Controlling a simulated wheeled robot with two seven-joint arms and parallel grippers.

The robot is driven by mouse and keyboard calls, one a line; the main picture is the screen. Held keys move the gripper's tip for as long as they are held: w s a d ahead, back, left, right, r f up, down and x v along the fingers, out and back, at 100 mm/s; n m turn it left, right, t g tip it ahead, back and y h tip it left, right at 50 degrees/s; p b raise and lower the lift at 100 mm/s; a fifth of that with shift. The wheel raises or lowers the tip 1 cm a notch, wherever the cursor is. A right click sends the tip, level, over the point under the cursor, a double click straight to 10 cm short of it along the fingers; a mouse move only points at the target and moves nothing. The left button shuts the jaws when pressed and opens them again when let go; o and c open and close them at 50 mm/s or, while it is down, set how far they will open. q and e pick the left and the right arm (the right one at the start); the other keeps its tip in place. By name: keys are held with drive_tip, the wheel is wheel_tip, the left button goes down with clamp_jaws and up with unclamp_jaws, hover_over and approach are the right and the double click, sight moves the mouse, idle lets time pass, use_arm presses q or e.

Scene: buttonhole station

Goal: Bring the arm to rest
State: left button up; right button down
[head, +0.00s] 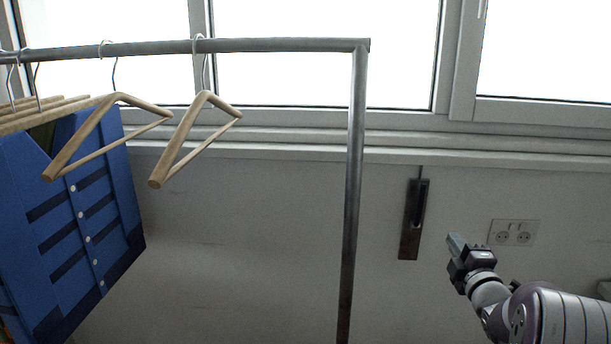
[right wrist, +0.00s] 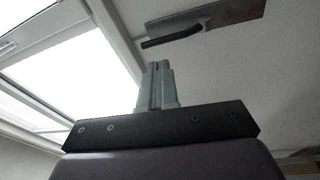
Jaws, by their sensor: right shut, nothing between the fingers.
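My right gripper (head: 456,243) is at the lower right of the head view, with its arm coming in from the right edge. Its fingers are together with nothing between them. In the right wrist view the shut fingers (right wrist: 157,84) point up the picture, also empty. The gripper is right of the clothes rail and apart from it. My left gripper is in neither view.
A metal rail (head: 262,45) holds wooden hangers (head: 195,140) and a blue shirt (head: 75,215) at left. Its upright (head: 353,190) stands mid-view. Windows line the back.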

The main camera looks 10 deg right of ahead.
drive_tip(key=s+f+m+g+h+p, duration=0.2)
drive_tip(key=s+f+m+g, duration=0.55)
drive_tip(key=f+m, duration=0.3)
drive_tip(key=s+a+f+m+g+y+p, duration=0.1)
drive_tip(key=s+a+f+m+g+p, duration=0.1)
drive_tip(key=s+a+f+m+g, duration=0.25)
drive_tip(key=s+a+r+g+y+p, duration=0.1)
drive_tip(key=s+a+r+g+p, duration=0.2)
drive_tip(key=s+a, duration=0.5)
drive_tip(key=s+a+r+g+y+p, duration=0.1)
drive_tip(key=s+a+r+p, duration=0.3)
drive_tip(key=s+a, duration=0.4)
drive_tip(key=shift+a+r+m+g+y, duration=0.15)
drive_tip(key=shift+a+m+g+y, duration=0.15)
drive_tip(key=shift+a+g, duration=0.65)
